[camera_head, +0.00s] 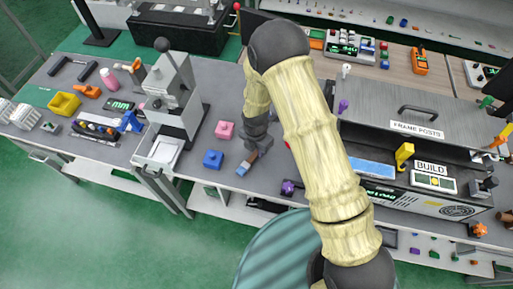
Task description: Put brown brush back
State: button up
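My gripper (257,143) points down over the grey bench, near the middle of the view. Right below its tip is a small brownish piece with a blue-grey end (244,167), which may be the brown brush. Whether the fingers are closed on it or it lies on the bench is too small to tell. My pale yellow arm comes in from the lower right and hides part of the bench behind it. I cannot make out a brush holder.
A pink block (225,130) and a blue block (213,159) lie left of my gripper. A lever press (176,95) stands farther left. A purple piece (288,187) is near the front edge. A grey machine (400,127) labelled FRAME POSTS fills the right.

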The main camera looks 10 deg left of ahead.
aim_at(256, 153)
jog(key=shift+o, duration=0.9)
jog(key=shift+r, duration=0.1)
notch_tip(256, 153, up, 12)
jog(key=b, duration=0.3)
